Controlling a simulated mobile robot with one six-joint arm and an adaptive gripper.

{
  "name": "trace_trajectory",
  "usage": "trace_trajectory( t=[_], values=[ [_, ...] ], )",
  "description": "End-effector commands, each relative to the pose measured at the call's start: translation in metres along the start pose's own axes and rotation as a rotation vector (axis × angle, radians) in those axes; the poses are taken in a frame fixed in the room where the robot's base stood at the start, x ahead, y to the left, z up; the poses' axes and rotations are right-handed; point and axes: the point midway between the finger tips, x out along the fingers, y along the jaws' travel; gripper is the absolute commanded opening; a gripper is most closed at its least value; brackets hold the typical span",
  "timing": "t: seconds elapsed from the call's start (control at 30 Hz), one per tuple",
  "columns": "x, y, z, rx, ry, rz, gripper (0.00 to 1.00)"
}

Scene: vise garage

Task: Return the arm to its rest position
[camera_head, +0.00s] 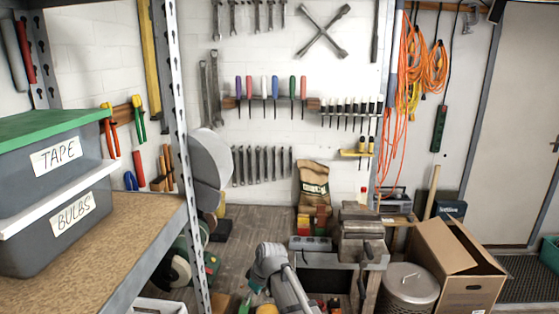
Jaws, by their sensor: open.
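Part of my grey arm (279,277) rises from the bottom edge in the middle of the head view, in front of the workbench. A rounded joint and a link slanting down to the right show. My gripper cannot be made out in this view. A grey vise (358,232) sits on the bench to the right of my arm. From this view I cannot tell whether the arm touches anything.
A shelf (150,222) with stacked bins labelled TAPE and BULBS (60,215) stands close on the left, its metal post beside my arm. An open cardboard box (455,262) and a lidded metal bin (408,290) stand at the right. Tools hang on the back wall.

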Motion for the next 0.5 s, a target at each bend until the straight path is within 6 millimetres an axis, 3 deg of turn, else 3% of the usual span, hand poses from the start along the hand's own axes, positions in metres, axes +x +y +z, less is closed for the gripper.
trace_trajectory(
  t=[0.03,0.1,0.4,0.5],
  values=[
    [0.001,0.005,0.033,0.072,-0.021,0.018,0.69],
    [-0.002,0.013,0.068,0.181,-0.052,0.043,0.69],
    [-0.016,0.030,0.211,0.644,-0.168,0.166,0.69],
    [-0.021,0.030,0.248,0.775,-0.196,0.206,0.69]
  ],
)
